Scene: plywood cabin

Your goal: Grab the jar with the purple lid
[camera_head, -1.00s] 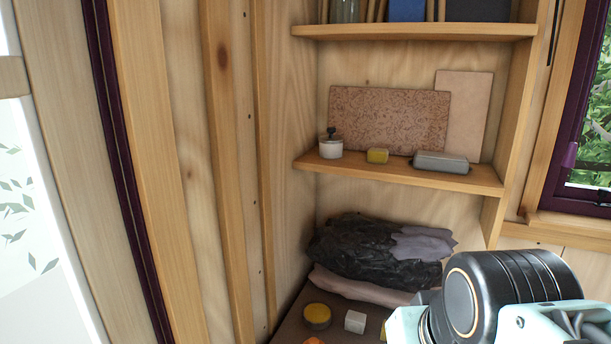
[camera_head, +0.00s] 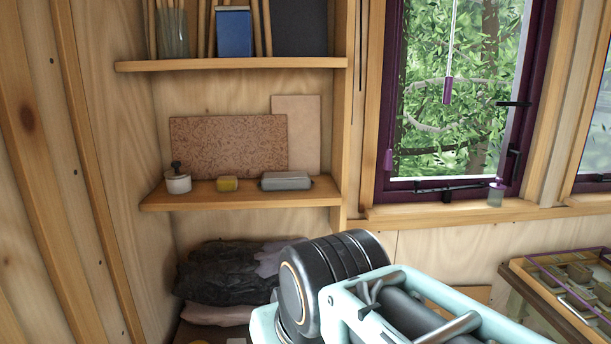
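A small jar with a purple lid (camera_head: 496,194) stands on the window sill at the right, by the lower right corner of the purple window frame. It looks upright, with a clear or greyish body. My arm fills the lower middle of the view, well below and to the left of the jar. My gripper's fingertips are not visible, so I cannot see whether it holds anything.
The sill (camera_head: 440,212) is mostly clear. A display case (camera_head: 530,285) with small items stands at lower right.

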